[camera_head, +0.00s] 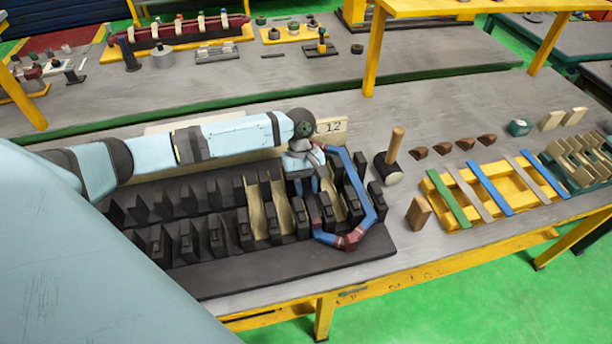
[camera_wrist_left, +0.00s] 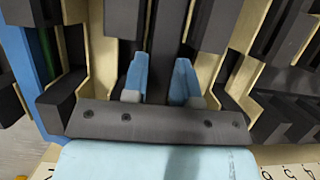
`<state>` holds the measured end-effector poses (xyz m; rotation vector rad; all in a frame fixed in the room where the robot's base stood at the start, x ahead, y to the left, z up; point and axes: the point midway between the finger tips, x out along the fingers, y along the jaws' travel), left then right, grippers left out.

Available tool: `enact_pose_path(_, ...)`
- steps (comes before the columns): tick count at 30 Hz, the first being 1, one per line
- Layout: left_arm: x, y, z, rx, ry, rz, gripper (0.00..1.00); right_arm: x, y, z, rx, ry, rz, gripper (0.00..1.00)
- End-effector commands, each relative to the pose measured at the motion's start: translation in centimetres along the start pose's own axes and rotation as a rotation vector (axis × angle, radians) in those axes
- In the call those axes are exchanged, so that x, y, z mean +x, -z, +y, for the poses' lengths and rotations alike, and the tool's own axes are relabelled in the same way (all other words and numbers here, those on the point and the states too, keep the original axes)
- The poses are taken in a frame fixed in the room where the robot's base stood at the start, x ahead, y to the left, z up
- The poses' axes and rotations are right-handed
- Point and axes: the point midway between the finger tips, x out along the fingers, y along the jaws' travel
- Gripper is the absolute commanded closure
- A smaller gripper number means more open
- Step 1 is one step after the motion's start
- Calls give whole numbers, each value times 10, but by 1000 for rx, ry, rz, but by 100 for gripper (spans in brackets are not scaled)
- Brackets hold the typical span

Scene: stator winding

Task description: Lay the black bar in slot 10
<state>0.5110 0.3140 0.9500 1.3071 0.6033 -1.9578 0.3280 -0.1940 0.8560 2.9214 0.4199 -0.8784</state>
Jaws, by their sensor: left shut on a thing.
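My left gripper (camera_head: 308,188) reaches down into the black slotted stator block (camera_head: 290,258) towards its right end. In the left wrist view its two blue fingers (camera_wrist_left: 161,85) are shut on a dark upright piece, the black bar (camera_wrist_left: 163,45). Cream liners (camera_head: 256,210) line some of the slots, and they also show on both sides of the fingers in the wrist view. A blue coil with dark red bands (camera_head: 371,205) loops over the right end of the block, close to the gripper. The slot number under the fingers cannot be read. My right gripper is out of view.
A plate marked 12 (camera_head: 331,127) stands behind the block. A mallet (camera_head: 392,150), a wooden block (camera_head: 419,213) and a yellow rack with coloured strips (camera_head: 497,192) are to the right. Brown wedges (camera_head: 464,144) lie behind the rack.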

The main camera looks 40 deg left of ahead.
Motion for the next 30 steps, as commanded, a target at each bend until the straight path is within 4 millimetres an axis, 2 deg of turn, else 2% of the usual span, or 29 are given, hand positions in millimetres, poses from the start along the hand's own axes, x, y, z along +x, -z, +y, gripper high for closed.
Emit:
enact_pose_path(20,5,1,0,1,-1,0,100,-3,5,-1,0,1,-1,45)
enact_pose_path(21,4,1,0,1,-1,0,65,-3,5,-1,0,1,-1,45)
enact_pose_path(24,5,1,0,1,-1,0,44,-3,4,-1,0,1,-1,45)
enact_pose_path(30,5,2,0,1,0,0,44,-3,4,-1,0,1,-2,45)
